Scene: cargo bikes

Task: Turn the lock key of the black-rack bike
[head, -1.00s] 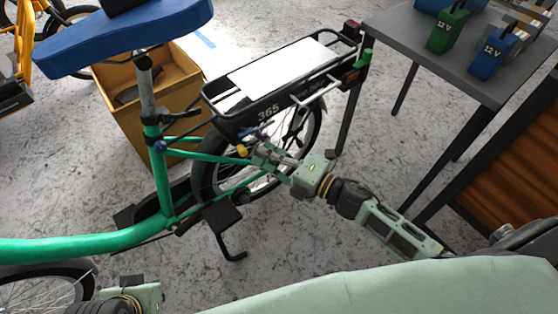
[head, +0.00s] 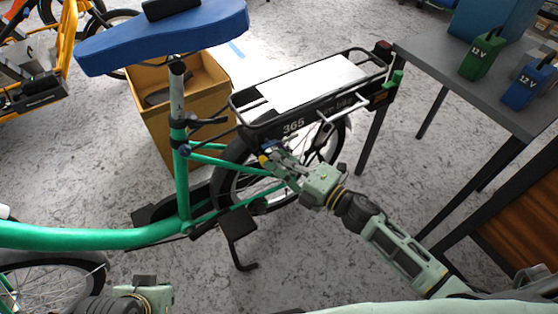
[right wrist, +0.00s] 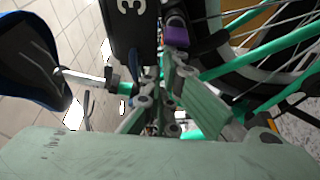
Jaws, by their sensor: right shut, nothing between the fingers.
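The bike with the black rack (head: 243,103) has a green frame (head: 182,190) and a blue saddle (head: 160,42). A small yellow and blue part (head: 264,158) sits by its rear wheel, below the rack. I cannot tell whether this is the lock key. My right gripper (head: 274,152) is shut and empty, its tips close beside that part; contact is unclear. In the right wrist view the fingers (right wrist: 160,95) are near a purple part (right wrist: 176,35) by the wheel. My left gripper (head: 152,290) is at the bottom left, its fingers not clearly visible.
A grey table (head: 430,60) at the right holds a green battery (head: 482,58) and a blue battery (head: 530,85). A cardboard box (head: 160,120) stands behind the green bike. A yellow bike (head: 45,80) is at the far left.

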